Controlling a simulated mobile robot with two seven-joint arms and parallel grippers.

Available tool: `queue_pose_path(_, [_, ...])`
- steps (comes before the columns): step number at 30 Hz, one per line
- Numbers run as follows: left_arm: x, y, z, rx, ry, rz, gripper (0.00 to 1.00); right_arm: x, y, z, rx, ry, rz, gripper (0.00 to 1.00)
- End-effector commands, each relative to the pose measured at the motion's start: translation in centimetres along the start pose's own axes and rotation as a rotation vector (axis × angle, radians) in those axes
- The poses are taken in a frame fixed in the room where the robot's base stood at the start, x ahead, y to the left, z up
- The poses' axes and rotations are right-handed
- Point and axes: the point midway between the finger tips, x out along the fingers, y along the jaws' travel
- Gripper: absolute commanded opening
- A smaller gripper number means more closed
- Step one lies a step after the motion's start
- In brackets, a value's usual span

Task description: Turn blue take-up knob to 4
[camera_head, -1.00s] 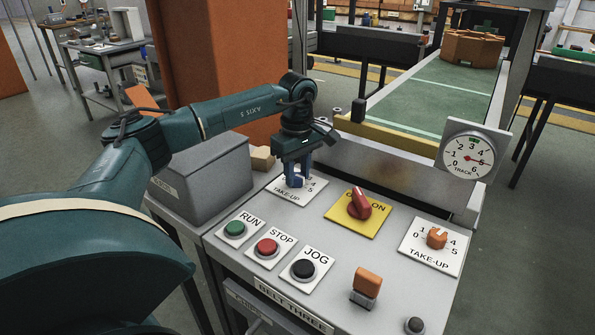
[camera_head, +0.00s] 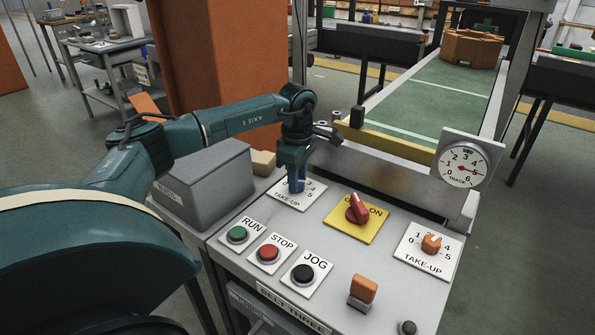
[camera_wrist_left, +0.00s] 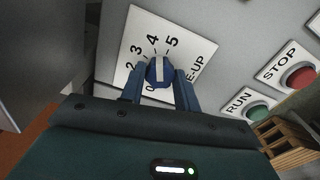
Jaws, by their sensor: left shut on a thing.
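The blue take-up knob (camera_wrist_left: 160,71) shows in the left wrist view, on a white dial plate (camera_wrist_left: 121,72) marked with numbers up to 5. A pale stripe crosses the knob; its far end points up toward the area of the 4 and 5, closest to the 4 as far as I can tell. My left gripper (camera_head: 296,187) is over the same plate in the head view, fingers down, and hides the knob there. In the left wrist view its two fingers (camera_wrist_left: 165,82) are shut on the knob's sides. My right gripper is not in view.
On the console are a red selector (camera_head: 357,209) on yellow, an orange take-up knob (camera_head: 431,243), green, red and black buttons (camera_head: 268,253) and an orange-topped switch (camera_head: 363,290). A grey box (camera_head: 205,180) stands left of the gripper. A track gauge (camera_head: 463,166) stands at right.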

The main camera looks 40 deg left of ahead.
Motion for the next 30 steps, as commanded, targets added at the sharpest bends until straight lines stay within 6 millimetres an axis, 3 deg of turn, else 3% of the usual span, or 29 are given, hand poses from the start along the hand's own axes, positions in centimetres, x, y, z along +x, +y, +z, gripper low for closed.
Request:
queue_pose_path(12, [-0.1, 0.02, 0.0, -0.184, 0.0, 0.0, 0.09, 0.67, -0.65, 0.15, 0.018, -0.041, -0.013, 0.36])
queue_pose_path(27, [-0.03, 0.04, 0.0, -0.204, 0.0, 0.001, 0.09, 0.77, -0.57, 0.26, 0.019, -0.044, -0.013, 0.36])
queue_pose_path(28, [-0.03, 0.04, 0.0, -0.204, 0.0, 0.001, 0.33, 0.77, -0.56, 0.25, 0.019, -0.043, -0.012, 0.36])
queue_pose_path(30, [-0.03, 0.04, 0.0, -0.204, 0.0, 0.001, 0.39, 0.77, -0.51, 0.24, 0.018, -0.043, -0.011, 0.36])
